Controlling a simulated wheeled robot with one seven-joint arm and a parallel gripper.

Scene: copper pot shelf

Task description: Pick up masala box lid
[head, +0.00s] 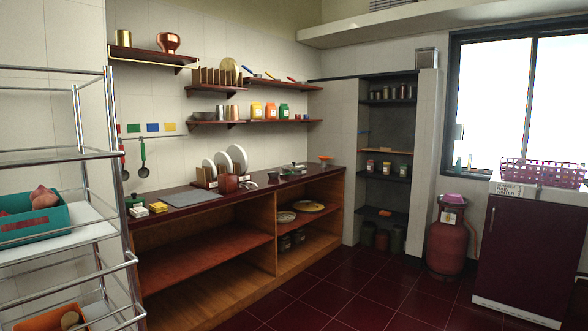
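No thing in the head view is clearly the masala box lid. In the counter's lower right bay, a flat round silvery piece (286,217) lies on the middle shelf, beside a round yellowish piece (307,206). Either could be a lid or a plate; they are too small to tell. On the counter top stands a low dark pan-like vessel with a green part (293,170), with a small grey round vessel (273,177) to its left. My gripper and arm are not in view.
The dark counter (180,208) runs along the left wall, with a dish rack of white plates (238,157) on it. A chrome rack (80,154) stands at near left. A red gas cylinder (447,247) and a maroon cabinet (528,255) stand right. The tiled floor (340,290) between is clear.

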